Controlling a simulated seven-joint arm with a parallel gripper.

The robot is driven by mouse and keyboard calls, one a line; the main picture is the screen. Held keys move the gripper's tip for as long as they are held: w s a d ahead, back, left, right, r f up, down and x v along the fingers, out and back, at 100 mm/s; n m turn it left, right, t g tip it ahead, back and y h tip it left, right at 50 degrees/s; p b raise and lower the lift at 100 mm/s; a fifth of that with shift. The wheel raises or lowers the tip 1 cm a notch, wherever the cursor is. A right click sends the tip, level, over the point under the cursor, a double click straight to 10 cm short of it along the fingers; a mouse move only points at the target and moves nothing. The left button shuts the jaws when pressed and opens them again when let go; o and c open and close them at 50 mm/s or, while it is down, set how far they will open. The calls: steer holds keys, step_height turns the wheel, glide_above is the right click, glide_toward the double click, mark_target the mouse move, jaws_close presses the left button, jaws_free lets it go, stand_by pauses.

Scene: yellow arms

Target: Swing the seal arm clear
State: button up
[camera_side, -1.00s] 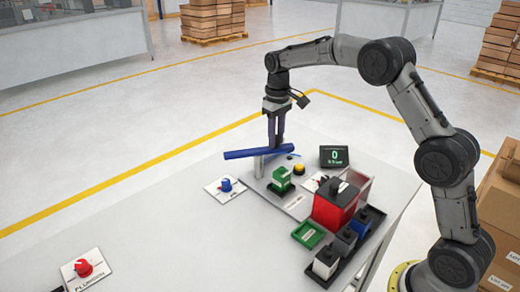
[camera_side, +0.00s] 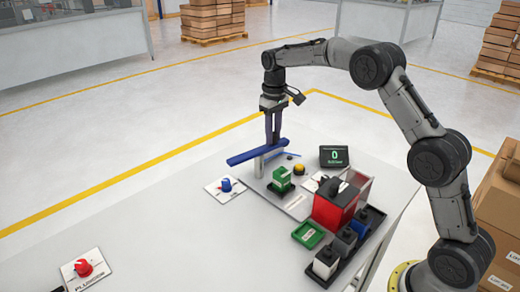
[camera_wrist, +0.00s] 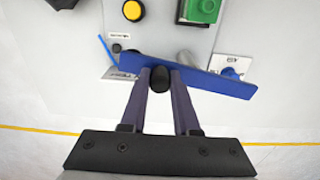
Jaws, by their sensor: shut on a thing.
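The seal arm is a long flat blue bar (camera_side: 245,154) on a pale post (camera_side: 258,166) at the table's far edge. It lies slanted, its left end nearer the camera in the side view. In the wrist view the blue bar (camera_wrist: 215,80) runs from upper centre down to the right. My gripper (camera_side: 273,141) points down at the bar. In the wrist view my gripper (camera_wrist: 159,80) has its two fingers closed on a black knob (camera_wrist: 159,77) at the bar. The knob is hidden by the fingers in the side view.
A green block (camera_side: 282,182), yellow button (camera_side: 299,169) and display (camera_side: 333,157) stand close to the bar. A red box (camera_side: 330,212) and a black rack stand at right. The table's left part is mostly clear.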

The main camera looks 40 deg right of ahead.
steer(key=shift+w+d, duration=0.1)
steer(key=shift+w, duration=0.35)
steer(key=shift+w+r, duration=0.1)
steer(key=shift+w, duration=0.05)
steer(key=o, duration=0.7)
steer(key=shift+r, duration=3.7)
